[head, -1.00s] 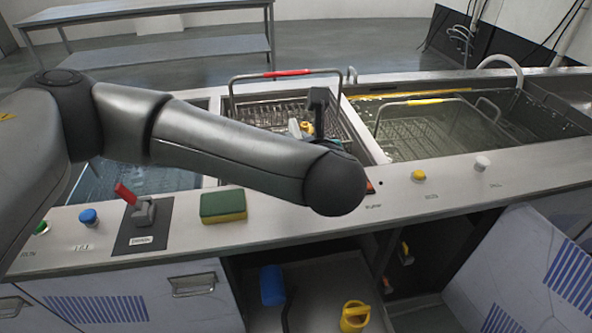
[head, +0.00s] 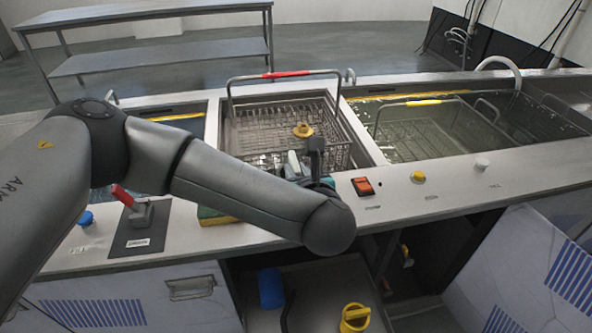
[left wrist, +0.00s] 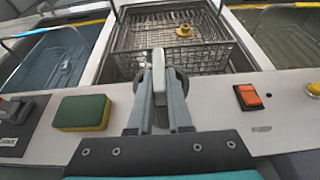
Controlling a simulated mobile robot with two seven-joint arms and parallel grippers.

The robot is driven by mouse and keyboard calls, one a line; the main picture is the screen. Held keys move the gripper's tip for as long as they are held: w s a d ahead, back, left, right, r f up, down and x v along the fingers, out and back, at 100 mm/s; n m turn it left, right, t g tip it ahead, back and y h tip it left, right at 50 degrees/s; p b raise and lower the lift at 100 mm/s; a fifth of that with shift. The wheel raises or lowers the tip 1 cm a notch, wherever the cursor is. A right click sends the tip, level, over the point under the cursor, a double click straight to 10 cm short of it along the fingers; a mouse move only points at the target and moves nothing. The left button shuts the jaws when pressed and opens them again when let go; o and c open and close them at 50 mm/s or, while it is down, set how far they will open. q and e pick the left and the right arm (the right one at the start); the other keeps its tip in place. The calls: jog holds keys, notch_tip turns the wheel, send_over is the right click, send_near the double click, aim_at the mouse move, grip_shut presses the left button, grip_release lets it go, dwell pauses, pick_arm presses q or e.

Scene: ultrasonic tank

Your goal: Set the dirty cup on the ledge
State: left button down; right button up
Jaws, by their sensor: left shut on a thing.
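In the head view my left gripper (head: 292,166) is mostly hidden by my forearm, near the front rim of the middle basket tank. The light-grey ledge (head: 448,188) runs along the front of the tanks. The gripper is over or close to this ledge; whether the held thing touches it I cannot tell. My right gripper is not in view.
A wire basket (head: 262,110) with a red handle grip holds a small yellow piece (head: 302,130). A green and yellow sponge (left wrist: 83,112) lies left of the gripper. An orange-red switch (head: 363,186) and a yellow button (head: 418,177) stand on the ledge to the right.

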pick_arm(q)
jog(key=c, duration=0.8)
grip_release()
jog(key=shift+c, duration=0.2)
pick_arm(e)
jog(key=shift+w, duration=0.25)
pick_arm(q)
jog(key=shift+r, duration=0.1)
jog(key=p+v, duration=0.4)
jog(key=v, duration=0.8)
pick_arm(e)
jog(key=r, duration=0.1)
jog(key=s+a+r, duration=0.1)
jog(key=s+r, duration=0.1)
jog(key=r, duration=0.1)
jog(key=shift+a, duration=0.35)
pick_arm(q)
jog(key=shift+r, duration=0.1)
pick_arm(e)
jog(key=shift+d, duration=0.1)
